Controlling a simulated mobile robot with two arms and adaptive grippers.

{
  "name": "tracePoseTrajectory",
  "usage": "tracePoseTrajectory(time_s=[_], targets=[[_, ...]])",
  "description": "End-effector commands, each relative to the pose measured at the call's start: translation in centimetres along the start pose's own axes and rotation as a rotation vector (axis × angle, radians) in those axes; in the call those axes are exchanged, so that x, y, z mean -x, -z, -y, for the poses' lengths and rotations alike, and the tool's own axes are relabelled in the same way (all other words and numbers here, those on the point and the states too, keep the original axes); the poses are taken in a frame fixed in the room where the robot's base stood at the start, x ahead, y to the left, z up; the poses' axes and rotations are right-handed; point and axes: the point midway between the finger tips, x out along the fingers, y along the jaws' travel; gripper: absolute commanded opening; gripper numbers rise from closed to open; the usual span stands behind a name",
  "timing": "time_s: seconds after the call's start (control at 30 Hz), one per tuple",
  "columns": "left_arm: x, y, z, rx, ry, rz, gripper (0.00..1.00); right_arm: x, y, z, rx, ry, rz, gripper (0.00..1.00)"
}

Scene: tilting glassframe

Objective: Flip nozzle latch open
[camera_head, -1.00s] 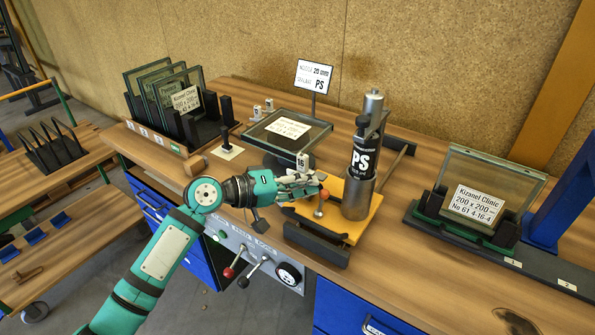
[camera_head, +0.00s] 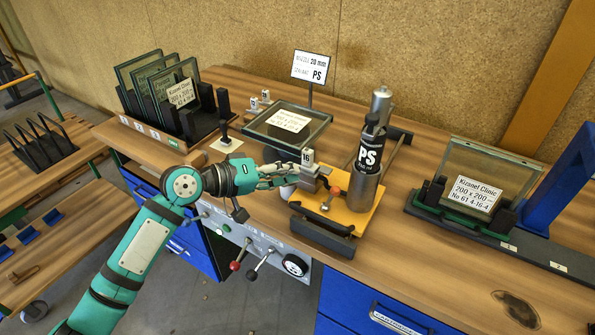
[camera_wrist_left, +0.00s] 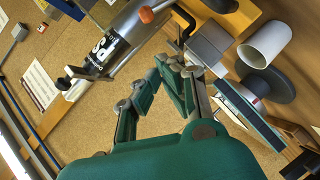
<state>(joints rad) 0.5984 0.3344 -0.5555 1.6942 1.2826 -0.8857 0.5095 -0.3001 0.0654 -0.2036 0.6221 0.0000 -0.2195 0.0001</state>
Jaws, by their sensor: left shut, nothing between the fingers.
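The nozzle fixture is a yellow plate (camera_head: 352,218) on the bench, with a black bottle marked PS (camera_head: 369,156) standing in a metal cup. A small lever with a red knob (camera_head: 336,192) sits at the plate's left, next to a grey metal block (camera_head: 318,181). Which part is the latch is not clear. My left gripper (camera_head: 298,171) is shut and empty, left of the block and apart from the red knob. In the left wrist view the gripper (camera_wrist_left: 182,72) points toward the block (camera_wrist_left: 208,46); the red knob (camera_wrist_left: 147,14) is above left. My right gripper is not in view.
Glass racks stand left (camera_head: 202,122) and right (camera_head: 440,214). Two front levers (camera_head: 258,265) stick out below the bench edge. The bench front right is clear.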

Motion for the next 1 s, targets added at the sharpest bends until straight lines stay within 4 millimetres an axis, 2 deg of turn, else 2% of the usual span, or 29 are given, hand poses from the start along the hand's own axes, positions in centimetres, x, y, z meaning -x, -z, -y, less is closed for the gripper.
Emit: tracePoseTrajectory(time_s=[0.2,0.4,0.77,1.0], targets=[[3.9,-0.1,0.3,-0.002,0.0,-0.002,0.0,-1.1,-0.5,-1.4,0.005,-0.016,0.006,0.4],[6.5,-0.1,0.2,-0.001,-0.001,0.0,0.0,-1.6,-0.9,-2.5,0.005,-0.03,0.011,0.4],[7.2,0.0,0.0,0.0,-0.003,0.0,0.0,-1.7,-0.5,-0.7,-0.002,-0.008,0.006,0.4],[7.2,-0.1,0.1,0.0,-0.002,0.001,0.0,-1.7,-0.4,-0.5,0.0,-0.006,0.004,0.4]])
